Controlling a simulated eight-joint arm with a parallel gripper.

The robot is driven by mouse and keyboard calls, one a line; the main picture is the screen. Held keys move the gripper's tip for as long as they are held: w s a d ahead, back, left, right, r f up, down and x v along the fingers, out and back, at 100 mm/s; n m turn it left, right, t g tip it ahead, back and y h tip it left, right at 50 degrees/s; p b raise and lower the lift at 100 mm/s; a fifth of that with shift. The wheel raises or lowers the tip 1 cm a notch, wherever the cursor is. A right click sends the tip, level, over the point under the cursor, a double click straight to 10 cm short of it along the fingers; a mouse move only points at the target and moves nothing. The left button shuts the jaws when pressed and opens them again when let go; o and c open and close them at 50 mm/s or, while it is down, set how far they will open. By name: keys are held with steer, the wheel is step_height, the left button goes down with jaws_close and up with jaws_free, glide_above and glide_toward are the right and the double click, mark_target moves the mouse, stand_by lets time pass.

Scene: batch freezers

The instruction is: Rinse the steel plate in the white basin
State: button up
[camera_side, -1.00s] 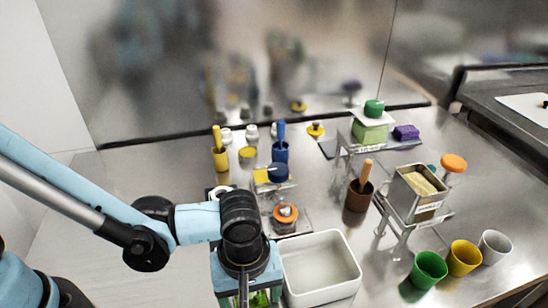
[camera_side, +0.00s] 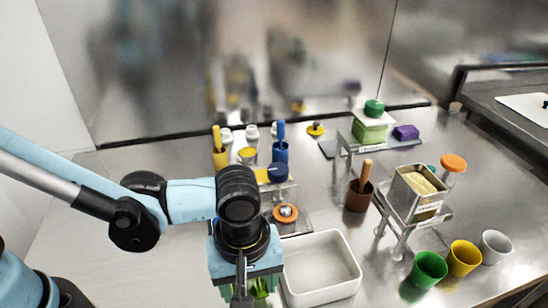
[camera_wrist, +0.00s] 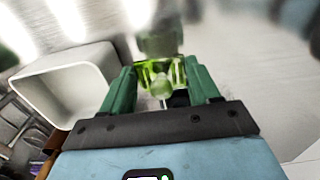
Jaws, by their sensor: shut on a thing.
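The white basin (camera_side: 320,268) stands on the steel worktop, open and upright, to the right of my gripper (camera_side: 246,292) in the side view. In the wrist view the basin (camera_wrist: 66,88) is at the left. There my gripper (camera_wrist: 160,82) has its two green fingers closed around a yellow-green, see-through thing (camera_wrist: 150,70). A blurred grey-green block (camera_wrist: 160,42) shows just beyond it; I cannot tell whether it is joined to it or is the steel plate. My gripper is beside the basin, not over it. I cannot pick out the steel plate for certain.
An orange-topped piece (camera_side: 286,212) sits behind the basin. A brown cup (camera_side: 359,195) with a wooden handle and a rack with a steel tin (camera_side: 417,195) stand to the right. Green (camera_side: 428,270), yellow (camera_side: 464,258) and grey (camera_side: 495,247) cups stand at front right.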

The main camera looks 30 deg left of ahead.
mark_target(250, 282)
step_height(250, 282, up, 6)
steer(key=shift+f, duration=0.2)
steer(key=shift+w+d+r, duration=0.1)
steer(key=shift+r, duration=0.2)
steer(key=w+d+r, duration=0.2)
steer(key=w+d, duration=0.5)
steer(key=w, duration=0.2)
steer(key=shift+d+f, duration=0.15)
steer(key=shift+f, duration=2.55)
steer(key=shift+d+f, duration=0.1)
steer(key=shift+f, duration=2.55)
steer(key=shift+r, duration=0.1)
step_height(250, 282, up, 8)
stand_by(0.3)
